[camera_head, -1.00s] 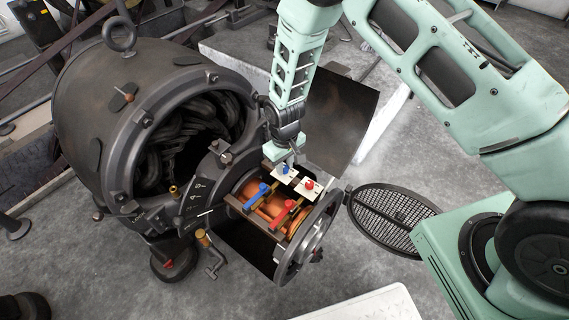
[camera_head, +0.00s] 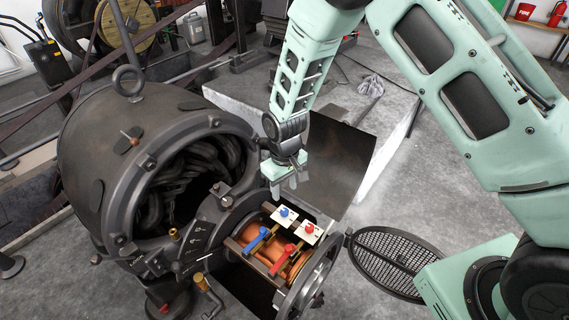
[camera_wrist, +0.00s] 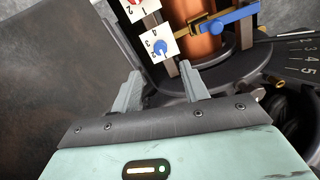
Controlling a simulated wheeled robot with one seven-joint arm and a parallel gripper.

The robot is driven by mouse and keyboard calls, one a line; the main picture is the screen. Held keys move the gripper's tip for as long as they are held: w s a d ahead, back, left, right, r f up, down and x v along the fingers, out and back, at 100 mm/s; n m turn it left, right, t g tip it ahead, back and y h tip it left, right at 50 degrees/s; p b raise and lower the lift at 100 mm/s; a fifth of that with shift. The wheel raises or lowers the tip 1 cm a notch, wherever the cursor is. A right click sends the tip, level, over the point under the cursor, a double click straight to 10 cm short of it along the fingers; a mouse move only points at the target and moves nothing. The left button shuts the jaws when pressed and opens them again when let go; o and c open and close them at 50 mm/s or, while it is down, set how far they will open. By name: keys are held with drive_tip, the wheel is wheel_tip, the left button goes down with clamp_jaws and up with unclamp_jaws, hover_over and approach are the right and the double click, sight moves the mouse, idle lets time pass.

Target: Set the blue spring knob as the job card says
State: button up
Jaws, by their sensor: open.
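The blue spring knob (camera_head: 284,212) sits on a white numbered plate in the open end of the dynamo. In the wrist view the blue knob (camera_wrist: 160,47) lies just beyond my fingertips, with small numerals such as 3 and 4 around it; its exact pointing cannot be told. A red knob (camera_head: 310,228) sits on a second white plate beside it. My gripper (camera_head: 284,188) is open and empty, a little above the blue knob and apart from it. Its two spread fingers (camera_wrist: 160,75) show in the wrist view. No job card can be made out.
A blue lever (camera_head: 256,240) and a red lever (camera_head: 285,255) lie over the copper drum beside the knobs. A dark curved cover (camera_head: 340,165) stands close behind my gripper. A round mesh grille (camera_head: 395,265) is at the right. The dynamo housing (camera_head: 95,165) fills the left.

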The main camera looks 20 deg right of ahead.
wheel_tip(320, 180, up, 8)
drive_tip(key=shift+p, duration=0.4)
